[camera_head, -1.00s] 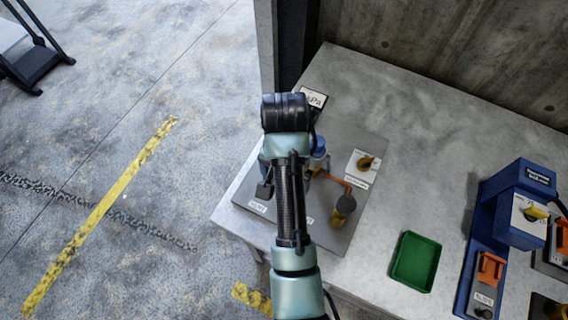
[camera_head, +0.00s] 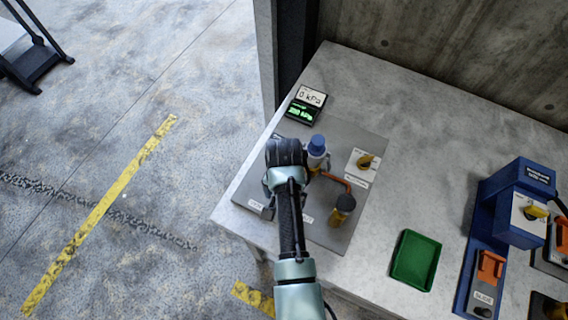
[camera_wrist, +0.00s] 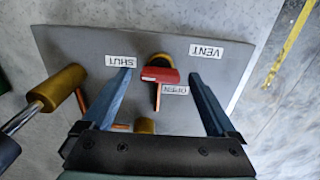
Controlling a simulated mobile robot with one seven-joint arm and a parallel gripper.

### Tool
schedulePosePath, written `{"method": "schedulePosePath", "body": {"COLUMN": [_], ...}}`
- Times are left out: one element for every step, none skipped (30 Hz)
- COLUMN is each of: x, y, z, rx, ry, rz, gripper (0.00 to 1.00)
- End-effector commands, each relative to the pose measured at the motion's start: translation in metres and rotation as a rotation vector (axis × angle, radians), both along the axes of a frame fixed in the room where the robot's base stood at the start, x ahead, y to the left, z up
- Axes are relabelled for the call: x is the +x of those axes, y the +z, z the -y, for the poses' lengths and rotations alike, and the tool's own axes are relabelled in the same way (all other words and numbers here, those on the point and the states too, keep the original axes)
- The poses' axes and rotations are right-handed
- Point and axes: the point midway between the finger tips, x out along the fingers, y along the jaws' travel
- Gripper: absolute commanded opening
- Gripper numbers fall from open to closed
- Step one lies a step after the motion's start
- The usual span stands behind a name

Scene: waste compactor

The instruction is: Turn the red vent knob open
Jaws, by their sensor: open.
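The red vent knob (camera_wrist: 160,75) shows in the wrist view as a red bar on a brass valve on a grey plate (camera_wrist: 225,75). It lies between my gripper's (camera_wrist: 162,85) two blue fingers, which are open with a gap on each side. A VENT label (camera_wrist: 207,50) is on the plate, with a SHUT label (camera_wrist: 121,61) beside the left finger and an OPEN label (camera_wrist: 175,90) by the knob. In the head view my arm hides the knob and the fingers; the plate (camera_head: 365,205) shows around it.
A gauge display (camera_head: 306,105) reading "0 kPa" on its upper part stands behind the plate. A blue-capped fitting (camera_head: 317,148), a yellow knob (camera_head: 367,161) and a black-topped brass valve (camera_head: 343,208) are close by. A green tray (camera_head: 416,261) and blue machine (camera_head: 515,210) are to the right.

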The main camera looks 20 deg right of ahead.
Motion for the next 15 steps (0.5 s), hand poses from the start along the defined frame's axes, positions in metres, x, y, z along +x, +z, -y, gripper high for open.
{"method": "schedulePosePath", "body": {"x": [0.0001,0.0001,0.0001,0.0001,0.0001,0.0001,0.0002,0.0001,0.0001,0.0001,0.0001,0.0001,0.0001,0.0001,0.0001], "y": [0.0002,0.0003,0.0003,0.0003,0.0004,0.0004,0.0005,0.0005,0.0005,0.0005,0.0005,0.0006,0.0006,0.0006,0.0006], "z": [0.0,0.0,0.0,0.0,0.0,0.0,0.0,0.0,0.0,0.0,0.0,0.0,0.0,0.0,0.0], "rx": [0.0,0.0,0.0,0.0,0.0,0.0,0.0,0.0,0.0,0.0,0.0,0.0,0.0,0.0,0.0], "ry": [0.0,0.0,0.0,0.0,0.0,0.0,0.0,0.0,0.0,0.0,0.0,0.0,0.0,0.0,0.0], "rz": [0.0,0.0,0.0,0.0,0.0,0.0,0.0,0.0,0.0,0.0,0.0,0.0,0.0,0.0,0.0], "gripper": [0.93,0.87,0.8,0.74,0.69,0.62,0.56,0.51,0.44,0.39,0.33,0.26,0.2,0.15,0.08]}}
